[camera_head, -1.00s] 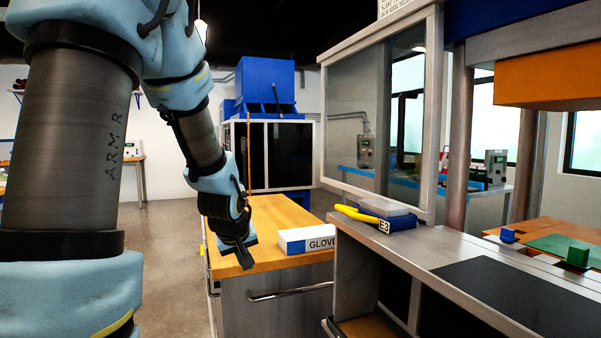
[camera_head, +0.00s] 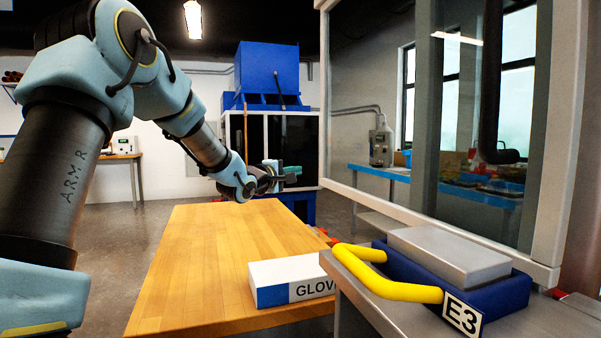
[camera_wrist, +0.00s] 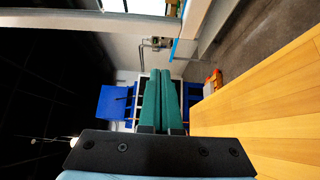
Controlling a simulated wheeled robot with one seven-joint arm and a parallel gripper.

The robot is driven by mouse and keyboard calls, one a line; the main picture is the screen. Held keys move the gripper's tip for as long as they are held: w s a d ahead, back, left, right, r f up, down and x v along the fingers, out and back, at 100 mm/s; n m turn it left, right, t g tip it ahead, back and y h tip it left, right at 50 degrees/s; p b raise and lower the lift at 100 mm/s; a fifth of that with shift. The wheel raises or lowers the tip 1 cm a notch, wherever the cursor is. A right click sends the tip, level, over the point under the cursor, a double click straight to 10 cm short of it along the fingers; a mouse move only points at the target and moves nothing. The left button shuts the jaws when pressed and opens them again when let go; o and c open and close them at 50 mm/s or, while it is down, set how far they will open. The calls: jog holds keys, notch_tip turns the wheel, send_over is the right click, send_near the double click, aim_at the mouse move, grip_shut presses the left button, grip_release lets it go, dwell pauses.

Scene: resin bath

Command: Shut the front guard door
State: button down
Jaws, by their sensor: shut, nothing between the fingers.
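A large clear panel in a pale metal frame (camera_head: 435,222) stands at the right of the head view, beyond the grey ledge. It looks like the guard door, but I cannot tell whether it is the front one or how far it stands open. A dark upright bar (camera_head: 490,120) with a bent lower end shows against the panel. My gripper (camera_head: 297,174) is in the middle of the head view, above the far end of the wooden bench and left of the panel, apart from it. Its two green fingers (camera_wrist: 163,75) are together and empty in the wrist view.
A blue block-shaped item with a yellow handle (camera_head: 395,289) and an E3 label sits on the grey ledge (camera_head: 375,320). A white glove box (camera_head: 275,282) lies on the wooden bench (camera_head: 205,262). A blue machine (camera_head: 267,75) stands behind. Floor is clear left of the bench.

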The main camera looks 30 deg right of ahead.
jog(key=d+p, duration=0.2)
jog(key=d, duration=0.5)
jog(key=shift+w+d, duration=0.2)
jog(key=shift+w, duration=0.2)
jog(key=shift+s, duration=0.1)
dwell(0.3)
